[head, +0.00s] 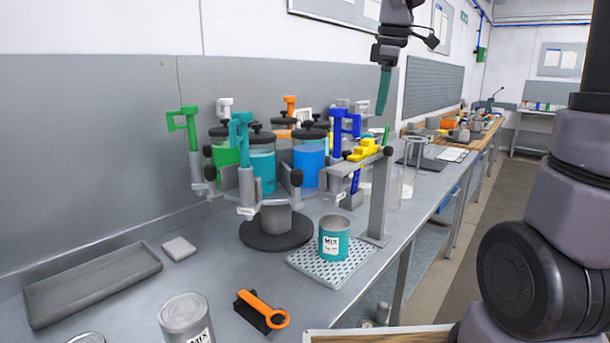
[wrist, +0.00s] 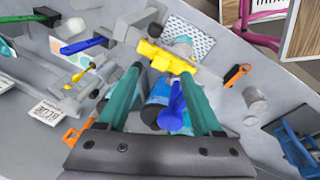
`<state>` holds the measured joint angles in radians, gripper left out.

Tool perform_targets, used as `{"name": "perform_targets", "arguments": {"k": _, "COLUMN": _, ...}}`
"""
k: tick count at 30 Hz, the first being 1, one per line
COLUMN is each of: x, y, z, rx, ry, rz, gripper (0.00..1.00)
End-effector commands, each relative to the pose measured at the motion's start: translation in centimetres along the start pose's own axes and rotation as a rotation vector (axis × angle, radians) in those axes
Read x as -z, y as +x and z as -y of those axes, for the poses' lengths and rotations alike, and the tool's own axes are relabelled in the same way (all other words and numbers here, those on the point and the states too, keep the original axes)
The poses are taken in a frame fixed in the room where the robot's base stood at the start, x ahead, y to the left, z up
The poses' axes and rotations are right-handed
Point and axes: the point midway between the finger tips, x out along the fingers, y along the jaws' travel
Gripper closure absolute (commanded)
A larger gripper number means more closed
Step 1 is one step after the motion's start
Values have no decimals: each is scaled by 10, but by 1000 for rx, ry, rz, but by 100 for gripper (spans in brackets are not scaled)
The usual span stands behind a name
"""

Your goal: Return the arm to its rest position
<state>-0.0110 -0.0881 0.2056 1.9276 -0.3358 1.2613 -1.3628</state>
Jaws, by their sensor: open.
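My gripper (head: 384,92) is raised high above the bench at the top of the head view, clear of everything. In the wrist view its two teal fingers (wrist: 161,76) are spread apart with nothing held between them. Below it stands a carousel on a round dark base (head: 276,230). It carries several drums, among them a green drum (head: 224,152), a teal drum (head: 262,168) and a blue drum (head: 309,165), with coloured agitator handles. A blue handle (wrist: 172,103) shows between and well below the fingers in the wrist view.
A grey post with a yellow clamp (head: 364,150) stands right of the carousel. A teal MIX can (head: 333,243) sits on a perforated mat (head: 316,274). The air around my gripper is free.

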Motion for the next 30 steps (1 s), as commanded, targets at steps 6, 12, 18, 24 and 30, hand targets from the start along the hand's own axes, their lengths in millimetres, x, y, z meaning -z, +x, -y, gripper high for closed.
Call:
{"name": "perform_targets", "arguments": {"k": 6, "x": -57, "y": -30, "z": 63, "rx": -97, "ry": 660, "rz": -142, "gripper": 33}}
{"name": "perform_targets", "arguments": {"k": 12, "x": -97, "y": -33, "z": 114, "rx": -98, "ry": 1211, "rz": -323, "gripper": 33}}
{"name": "perform_targets", "arguments": {"k": 18, "x": -115, "y": -28, "z": 140, "rx": -57, "ry": 1514, "rz": -438, "gripper": 33}}
{"name": "perform_targets", "arguments": {"k": 24, "x": -117, "y": -26, "z": 144, "rx": -44, "ry": 1572, "rz": -458, "gripper": 33}}
{"name": "perform_targets", "arguments": {"k": 30, "x": -117, "y": -26, "z": 144, "rx": -45, "ry": 1569, "rz": -457, "gripper": 33}}
